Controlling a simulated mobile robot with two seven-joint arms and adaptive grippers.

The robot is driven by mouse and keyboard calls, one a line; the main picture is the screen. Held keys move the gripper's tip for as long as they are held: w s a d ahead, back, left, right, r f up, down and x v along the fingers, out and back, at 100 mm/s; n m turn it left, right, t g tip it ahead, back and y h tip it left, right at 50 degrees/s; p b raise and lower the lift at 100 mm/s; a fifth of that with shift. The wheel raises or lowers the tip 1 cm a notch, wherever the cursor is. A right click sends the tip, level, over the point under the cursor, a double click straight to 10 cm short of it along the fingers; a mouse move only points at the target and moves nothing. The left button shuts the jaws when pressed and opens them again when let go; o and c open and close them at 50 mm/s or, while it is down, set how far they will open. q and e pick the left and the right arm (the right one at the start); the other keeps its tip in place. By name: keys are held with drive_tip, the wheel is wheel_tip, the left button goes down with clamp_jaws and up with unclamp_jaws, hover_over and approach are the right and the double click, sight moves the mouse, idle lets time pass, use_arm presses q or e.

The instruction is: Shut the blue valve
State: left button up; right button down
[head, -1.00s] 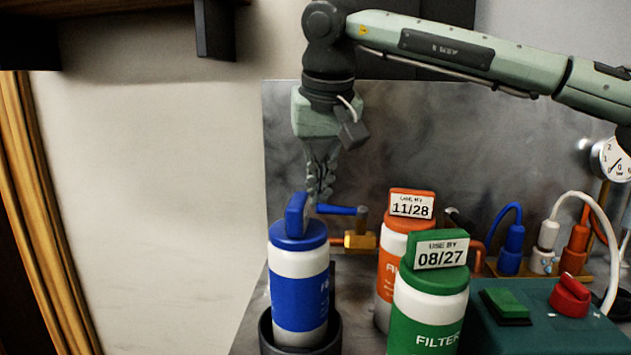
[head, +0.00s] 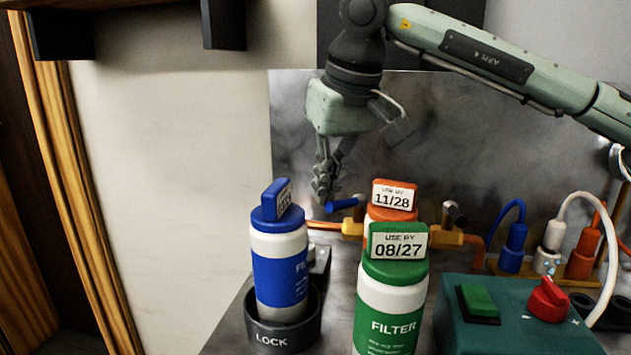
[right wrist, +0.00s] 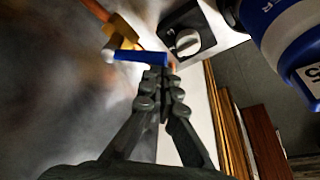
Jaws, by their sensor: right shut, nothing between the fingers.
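The blue valve's lever (head: 342,205) points left from its brass body (head: 352,229) on the copper pipe, behind the filter bottles. In the right wrist view the blue lever (right wrist: 140,56) lies at an angle to the pipe, its free end just ahead of the fingertips. My right gripper (head: 323,194) is shut and empty, pointing down beside the lever's free end. In the wrist view the closed fingertips (right wrist: 160,74) are at or very near that end; I cannot tell whether they touch. My left gripper is not in view.
A blue filter bottle (head: 280,268) stands in a dark lock holder (head: 283,335) at left. An orange bottle (head: 391,198) and a green bottle (head: 391,305) stand right of it. A second valve (head: 452,236) and a teal switch box (head: 500,335) are farther right.

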drive_tip(key=shift+s+d+f+n, duration=0.1)
drive_tip(key=shift+s+d+n, duration=0.15)
drive_tip(key=shift+n, duration=0.25)
drive_tip(key=shift+s+d, duration=0.25)
drive_tip(key=shift+s, duration=0.15)
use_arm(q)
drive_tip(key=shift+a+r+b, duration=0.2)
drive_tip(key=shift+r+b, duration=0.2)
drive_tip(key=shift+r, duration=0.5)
use_arm(e)
drive_tip(key=shift+s+d, duration=0.6)
drive_tip(key=shift+d, duration=0.3)
drive_tip(key=shift+s+d, duration=0.1)
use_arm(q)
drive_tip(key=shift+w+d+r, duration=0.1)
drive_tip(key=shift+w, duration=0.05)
use_arm(e)
drive_tip(key=v, duration=1.2)
drive_tip(key=shift+d, duration=0.1)
